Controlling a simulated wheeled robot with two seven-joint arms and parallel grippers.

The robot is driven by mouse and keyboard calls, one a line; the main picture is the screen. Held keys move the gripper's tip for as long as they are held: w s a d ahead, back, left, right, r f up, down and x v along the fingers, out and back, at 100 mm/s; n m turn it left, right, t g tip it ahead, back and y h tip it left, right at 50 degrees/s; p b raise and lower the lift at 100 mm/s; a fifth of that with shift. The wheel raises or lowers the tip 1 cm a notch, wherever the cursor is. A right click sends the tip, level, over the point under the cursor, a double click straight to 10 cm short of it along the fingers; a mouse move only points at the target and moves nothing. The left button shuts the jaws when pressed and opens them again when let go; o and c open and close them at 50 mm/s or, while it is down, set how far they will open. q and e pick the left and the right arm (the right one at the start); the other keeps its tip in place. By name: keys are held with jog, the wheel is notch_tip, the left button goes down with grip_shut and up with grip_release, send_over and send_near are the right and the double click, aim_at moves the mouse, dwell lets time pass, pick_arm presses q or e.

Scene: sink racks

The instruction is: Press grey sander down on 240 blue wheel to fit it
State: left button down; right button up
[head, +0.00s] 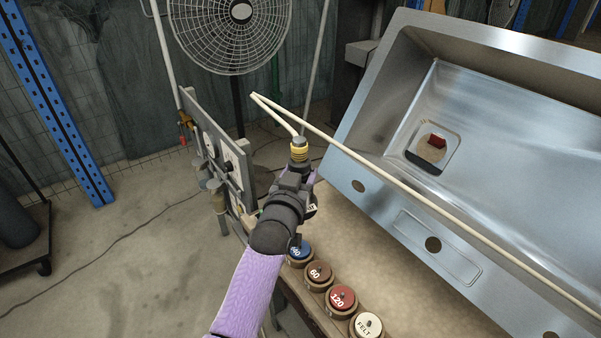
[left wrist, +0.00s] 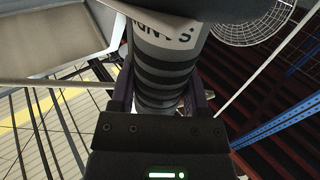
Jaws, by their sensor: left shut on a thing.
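My left gripper (head: 294,186) is shut on the grey sander. The sander (left wrist: 165,58) shows large between the two fingers in the left wrist view, with black ribs and a white label with dark lettering. In the head view part of its label (head: 312,209) shows beside my gripper, and a brass fitting with a pale hose is at its top. The blue wheel (head: 299,251) sits at the far end of a row, partly hidden by my wrist. The sander's lower end is hidden, so I cannot tell whether it touches the wheel. My right gripper is not in view.
Beside the blue wheel are a brown 60 wheel (head: 319,272), a red 120 wheel (head: 341,298) and a cream FELT wheel (head: 368,325). A steel sink (head: 510,110) lies to the right. The pale hose (head: 400,180) crosses over it. A tool panel (head: 215,150) stands at left.

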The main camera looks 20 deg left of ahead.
pick_arm(q)
notch_tip(320, 180, down, 7)
jog(key=b, duration=0.5)
jog(key=shift+r, duration=0.1)
jog(key=shift+f, duration=0.25)
jog(key=shift+r, duration=0.15)
dwell(0.5)
jog(key=shift+f+b, duration=0.9)
jog(key=shift+f, duration=0.55)
dwell(0.5)
dwell(0.5)
